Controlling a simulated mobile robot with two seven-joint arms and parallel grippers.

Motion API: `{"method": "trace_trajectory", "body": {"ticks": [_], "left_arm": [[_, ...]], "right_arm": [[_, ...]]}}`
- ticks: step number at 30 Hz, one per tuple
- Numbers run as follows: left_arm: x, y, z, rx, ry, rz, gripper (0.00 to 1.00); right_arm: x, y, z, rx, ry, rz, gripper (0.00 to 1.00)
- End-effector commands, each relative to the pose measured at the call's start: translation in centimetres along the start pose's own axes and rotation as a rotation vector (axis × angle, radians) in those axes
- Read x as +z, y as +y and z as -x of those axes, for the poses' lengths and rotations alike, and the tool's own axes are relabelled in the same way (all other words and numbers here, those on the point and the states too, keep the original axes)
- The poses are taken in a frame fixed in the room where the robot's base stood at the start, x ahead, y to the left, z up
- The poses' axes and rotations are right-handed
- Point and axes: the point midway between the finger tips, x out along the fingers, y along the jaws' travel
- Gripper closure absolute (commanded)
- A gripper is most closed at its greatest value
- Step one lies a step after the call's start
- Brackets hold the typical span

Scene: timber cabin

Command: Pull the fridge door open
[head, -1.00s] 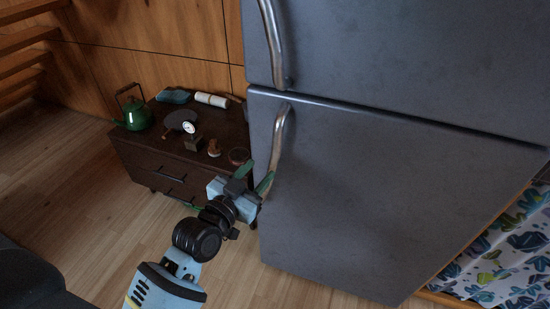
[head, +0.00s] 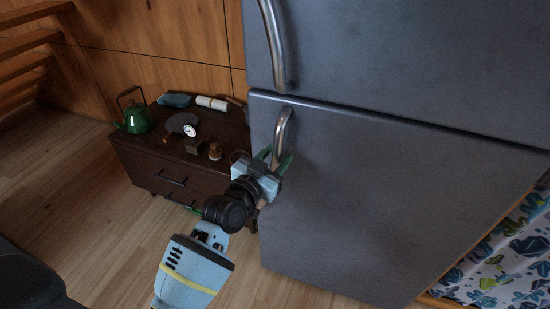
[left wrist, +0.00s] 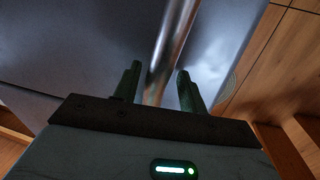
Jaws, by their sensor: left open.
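The grey two-door fridge fills the right of the head view. Its lower door (head: 390,200) and upper door (head: 420,60) look closed. The lower door's curved metal handle (head: 281,132) is at that door's left edge. My left gripper (head: 277,165) is open at the lower part of this handle, which it partly hides. In the left wrist view, the handle (left wrist: 170,50) runs between the two dark green fingers of the gripper (left wrist: 157,88), with gaps on both sides. My right gripper is in neither view.
A dark low cabinet (head: 150,160) stands left of the fridge, holding a green kettle (head: 136,118), a white roll (head: 212,103), a small clock (head: 190,130) and other items. Wooden floor (head: 100,220) is clear in front. Leaf-patterned fabric (head: 505,260) lies at lower right.

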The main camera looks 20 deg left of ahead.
Motion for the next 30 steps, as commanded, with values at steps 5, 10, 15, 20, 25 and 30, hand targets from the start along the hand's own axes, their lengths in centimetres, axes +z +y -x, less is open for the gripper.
{"method": "trace_trajectory", "body": {"ticks": [5,10,15,20,25,30], "left_arm": [[0.0,0.0,0.0,0.0,0.0,0.0,0.66],[0.0,0.0,0.0,0.0,0.0,0.0,0.88],[0.0,0.0,0.1,0.0,0.0,0.0,1.0],[0.0,0.0,0.1,-0.001,-0.001,0.0,1.0],[0.1,0.0,0.3,-0.006,-0.002,0.0,1.0],[0.0,-0.1,1.0,-0.024,-0.004,0.0,1.0]], "right_arm": [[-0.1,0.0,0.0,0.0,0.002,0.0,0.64],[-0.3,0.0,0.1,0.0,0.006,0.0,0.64],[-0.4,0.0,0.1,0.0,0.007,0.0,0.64],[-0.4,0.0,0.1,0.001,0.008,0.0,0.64],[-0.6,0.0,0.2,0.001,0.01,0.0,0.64],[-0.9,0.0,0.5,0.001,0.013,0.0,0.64]]}}
